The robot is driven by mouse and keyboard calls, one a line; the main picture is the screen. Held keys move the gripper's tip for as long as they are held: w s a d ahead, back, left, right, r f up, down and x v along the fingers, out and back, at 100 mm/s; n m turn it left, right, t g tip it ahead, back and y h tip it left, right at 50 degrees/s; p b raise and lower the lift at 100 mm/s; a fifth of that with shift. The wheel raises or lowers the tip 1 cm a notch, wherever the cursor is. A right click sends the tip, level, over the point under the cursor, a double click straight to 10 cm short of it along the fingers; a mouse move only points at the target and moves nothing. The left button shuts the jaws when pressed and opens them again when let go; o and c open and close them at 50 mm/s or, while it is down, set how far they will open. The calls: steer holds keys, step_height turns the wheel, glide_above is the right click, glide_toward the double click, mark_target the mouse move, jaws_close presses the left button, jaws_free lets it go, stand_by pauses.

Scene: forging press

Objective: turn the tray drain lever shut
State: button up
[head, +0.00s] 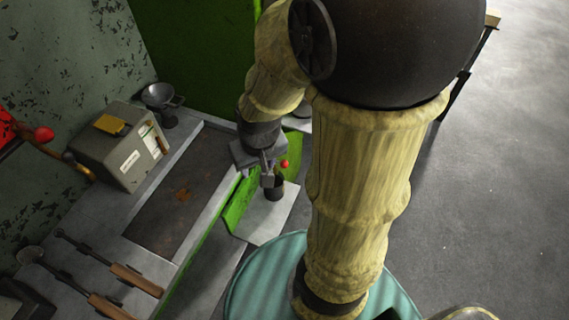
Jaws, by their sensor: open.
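My gripper (266,172) is at the front right edge of the press bed, pointing down, with its jaws open. A small red knob (284,163) shows just to its right; it looks like the end of the tray drain lever. The lever's shaft is mostly hidden by the gripper, and I cannot tell its angle or whether the fingers touch it. The long rust-stained dark tray (178,205) lies in the bed to the left of the gripper. A dark cup-shaped part (274,189) sits just below the gripper.
A pale shelf plate (265,220) juts out under the cup. A grey control box (122,150) and a dark bowl (160,95) stand behind the tray. Wooden-handled tools (135,278) lie at the lower left. A red-knobbed lever (43,134) is at the left wall. Open floor (490,180) lies right.

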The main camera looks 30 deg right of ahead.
steer(key=d+f+m+g+y+b, duration=0.35)
steer(key=d+f+m, duration=0.4)
steer(key=f, duration=0.35)
steer(key=m+t+y+b, duration=0.95)
steer(key=m+t, duration=0.35)
steer(key=m, duration=0.7)
glide_toward(284, 163)
steer(key=s+d+f, duration=0.2)
steer(key=s+d, duration=0.2)
steer(key=d, duration=0.2)
steer(key=shift+s+d+y, duration=0.2)
steer(key=shift+y, duration=0.1)
steer(key=shift+a, duration=0.1)
steer(key=p+x, duration=0.1)
steer(key=x, duration=1.6)
steer(key=shift+w+a, duration=0.15)
steer(key=shift+w, duration=0.05)
steer(key=shift+c, duration=0.2)
